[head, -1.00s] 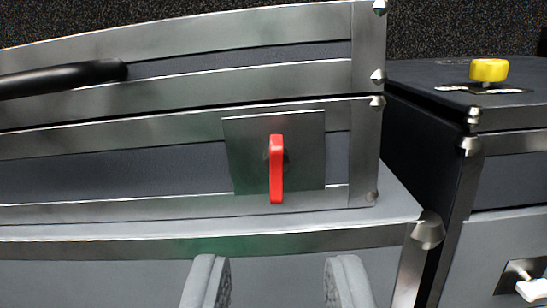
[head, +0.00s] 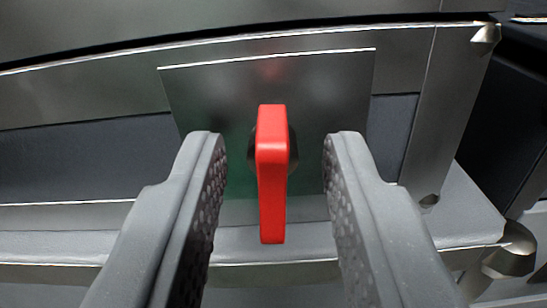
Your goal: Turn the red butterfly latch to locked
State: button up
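The red butterfly latch (head: 271,175) sits in the middle of the head view, its long handle upright in the picture. It is mounted on a square metal plate (head: 330,85) on the front of a grey case. My gripper (head: 275,150) is open, with one grey finger on each side of the latch. Clear gaps show between both fingers and the red handle, so neither finger appears to touch it. A dark round hub behind the handle is mostly hidden by it.
The case's metal corner strip (head: 445,110) stands to the right of the plate. A ledge (head: 460,205) juts out below, with a metal corner piece (head: 510,250) at its right end. A dark gap lies farther right.

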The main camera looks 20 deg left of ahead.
grip_shut()
jog(key=shift+r+p, duration=0.1)
jog(key=shift+p, duration=0.35)
jog(key=m+p, duration=0.3)
jog(key=shift+d+r+p, duration=0.15)
jog(key=shift+p, duration=0.25)
jog(key=m+p, duration=0.3)
jog(key=shift+d+m+p, duration=0.15)
jog(key=shift+m+p, duration=0.15)
jog(key=m+p, duration=0.3)
jog(key=m, duration=0.2)
jog(key=shift+d+f+m+p, duration=0.1)
jog(key=shift+f+m+p, duration=0.1)
jog(key=shift+m+p, duration=0.15)
jog(key=shift+f+m, duration=0.1)
jog(key=shift+m, duration=0.45)
jog(key=shift+f, duration=0.1)
